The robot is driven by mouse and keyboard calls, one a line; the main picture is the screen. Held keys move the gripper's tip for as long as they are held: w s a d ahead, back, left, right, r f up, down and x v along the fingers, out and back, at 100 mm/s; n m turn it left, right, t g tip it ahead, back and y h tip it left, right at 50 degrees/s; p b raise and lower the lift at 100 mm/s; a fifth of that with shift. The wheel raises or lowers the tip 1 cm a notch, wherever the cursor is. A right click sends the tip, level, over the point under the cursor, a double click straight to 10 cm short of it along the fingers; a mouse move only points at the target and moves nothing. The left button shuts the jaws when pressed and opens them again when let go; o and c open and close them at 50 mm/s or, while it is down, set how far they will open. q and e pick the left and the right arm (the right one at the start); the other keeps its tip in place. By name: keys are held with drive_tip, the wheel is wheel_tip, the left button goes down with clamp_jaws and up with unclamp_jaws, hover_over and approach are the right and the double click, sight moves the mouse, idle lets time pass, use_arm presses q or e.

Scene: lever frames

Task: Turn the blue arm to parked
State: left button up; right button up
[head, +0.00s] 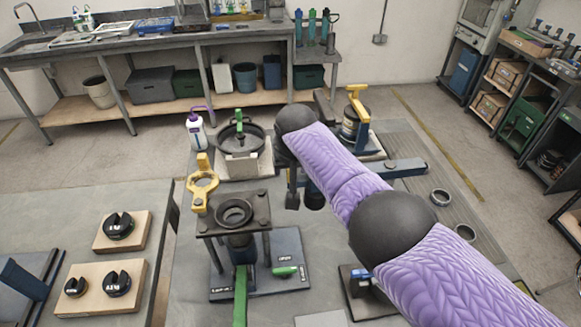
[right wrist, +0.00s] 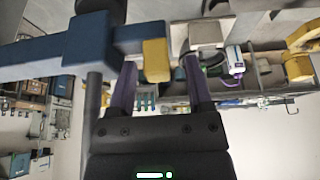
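The blue arm (head: 408,167) is a flat bar on the right half of the bench, partly hidden behind my right arm in the head view. In the right wrist view the blue arm (right wrist: 75,47) crosses from the left and ends in a yellow tip (right wrist: 157,60). My right gripper (right wrist: 159,63) is open, with one finger on each side of the yellow tip and visible gaps. I cannot tell if the tip lies fully between the fingers. No parked mark is readable. My left gripper is not in view.
A yellow-handled device (head: 355,118) stands behind the blue arm. A black pan-like wheel (head: 240,138), a white bottle (head: 196,133) and a yellow ring lever (head: 202,183) stand to the left. A green-handled stand (head: 235,215) is in front. Two grey rings (head: 440,197) lie right.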

drive_tip(key=shift+s, duration=0.1)
drive_tip(key=p+v, duration=0.5)
drive_tip(key=v, duration=0.5)
